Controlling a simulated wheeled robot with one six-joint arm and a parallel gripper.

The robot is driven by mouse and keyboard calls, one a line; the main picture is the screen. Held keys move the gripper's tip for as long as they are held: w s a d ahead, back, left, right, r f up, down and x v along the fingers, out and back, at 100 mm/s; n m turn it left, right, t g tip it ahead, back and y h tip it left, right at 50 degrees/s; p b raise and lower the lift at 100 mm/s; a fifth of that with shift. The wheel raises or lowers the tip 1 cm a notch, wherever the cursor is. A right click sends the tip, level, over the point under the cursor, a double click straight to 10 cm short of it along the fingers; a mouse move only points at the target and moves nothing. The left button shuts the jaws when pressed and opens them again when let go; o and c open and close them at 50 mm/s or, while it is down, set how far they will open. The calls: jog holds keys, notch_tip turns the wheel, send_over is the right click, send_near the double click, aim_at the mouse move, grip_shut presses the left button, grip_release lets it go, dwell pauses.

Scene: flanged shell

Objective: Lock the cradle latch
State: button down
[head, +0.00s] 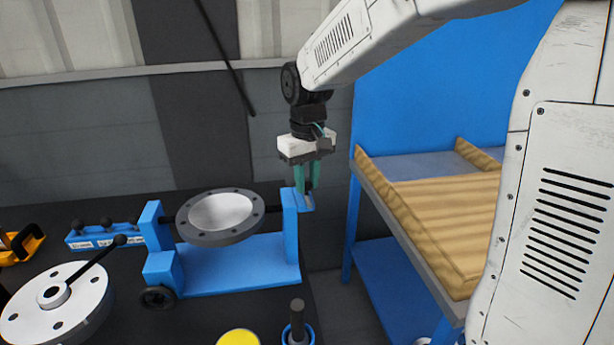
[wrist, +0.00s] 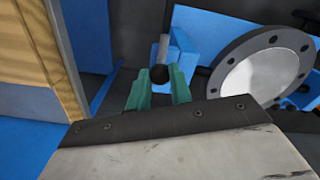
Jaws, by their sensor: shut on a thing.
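The blue cradle (head: 240,265) stands on the dark bench and carries a grey flanged disc (head: 220,215) between its two posts. The latch (head: 307,199) is at the top of the cradle's right post. In the wrist view it shows as a pale rod (wrist: 163,47) ending in a dark ball knob (wrist: 157,74). My gripper (head: 308,183) points down over this post. Its teal fingers (wrist: 158,88) are shut on the latch knob, one on each side. In the head view the fingers partly hide the knob.
A blue-framed table with a wooden tray (head: 430,215) stands close to the right. A white flange with a black-knobbed lever (head: 60,300) lies at the left front. A yellow disc (head: 238,338) and an upright dark pin (head: 297,315) are at the front. A blue rack (head: 100,235) stands behind left.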

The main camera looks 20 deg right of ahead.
aim_at(307, 185)
jog(key=c, duration=1.2)
grip_release()
jog(key=shift+s+a, duration=0.1)
jog(key=shift+s, duration=0.05)
jog(key=shift+c, duration=0.2)
jog(key=shift+r, duration=0.1)
notch_tip(307, 185, up, 8)
jog(key=shift+f, duration=0.15)
jog(key=s+d+f+m, duration=0.1)
jog(key=s+d, duration=0.1)
jog(key=s, duration=1.1)
jog(key=s+d+f+m+t, duration=0.1)
jog(key=s+d+f, duration=0.1)
jog(key=s, duration=1.2)
jog(key=shift+s+f, duration=0.2)
jog(key=shift+f, duration=0.1)
